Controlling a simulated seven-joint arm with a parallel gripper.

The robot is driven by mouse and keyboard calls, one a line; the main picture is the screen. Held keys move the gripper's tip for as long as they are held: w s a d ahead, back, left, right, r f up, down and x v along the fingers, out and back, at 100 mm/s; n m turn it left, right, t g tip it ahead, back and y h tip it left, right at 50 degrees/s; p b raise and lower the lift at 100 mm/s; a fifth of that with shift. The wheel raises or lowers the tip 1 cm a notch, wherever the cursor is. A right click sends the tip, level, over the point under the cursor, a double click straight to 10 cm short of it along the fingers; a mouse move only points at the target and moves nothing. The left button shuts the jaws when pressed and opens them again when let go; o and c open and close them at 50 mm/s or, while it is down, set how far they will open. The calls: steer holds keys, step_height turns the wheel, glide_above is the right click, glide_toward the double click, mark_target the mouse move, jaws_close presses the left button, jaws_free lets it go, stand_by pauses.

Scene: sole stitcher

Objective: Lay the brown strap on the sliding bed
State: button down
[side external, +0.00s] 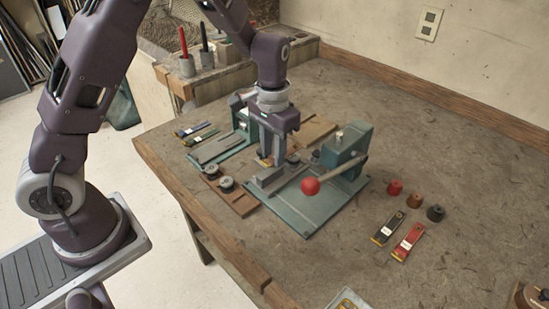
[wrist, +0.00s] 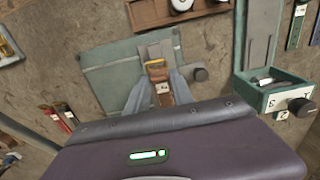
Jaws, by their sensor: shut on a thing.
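My gripper (side external: 272,160) points down over the teal stitcher's base plate (side external: 312,213), and its fingers also show in the wrist view (wrist: 160,93). It is shut on the brown strap (wrist: 158,73), which has a yellow buckle end and a pale label. The strap lies lengthwise between the fingers, over or on the grey sliding bed (wrist: 168,42); I cannot tell whether it touches. In the side view the sliding bed (side external: 266,187) sits at the plate's left, below the fingers, and the strap is mostly hidden by them.
A red ball lever (side external: 310,186) juts out close to my gripper's right, from the teal stitcher head (side external: 345,150). A second teal machine (side external: 240,115) stands behind left. A board with spools (side external: 225,183) lies left. A black strap (side external: 387,228) and red strap (side external: 408,241) lie right.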

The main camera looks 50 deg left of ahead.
mark_target(273, 157)
steer(key=shift+f, duration=1.05)
steer(key=c, duration=1.1)
jaws_free()
steer(key=shift+f, duration=0.1)
step_height(273, 157, up, 12)
steer(key=s+r+t+h, duration=0.1)
steer(key=s+r+t, duration=0.1)
steer(key=s+r, duration=0.6)
steer(key=s+r+t+y, duration=0.1)
steer(key=s+t, duration=0.2)
steer(key=s, duration=1.3)
steer(key=shift+s+r+t, duration=0.15)
steer(key=shift+t, duration=0.15)
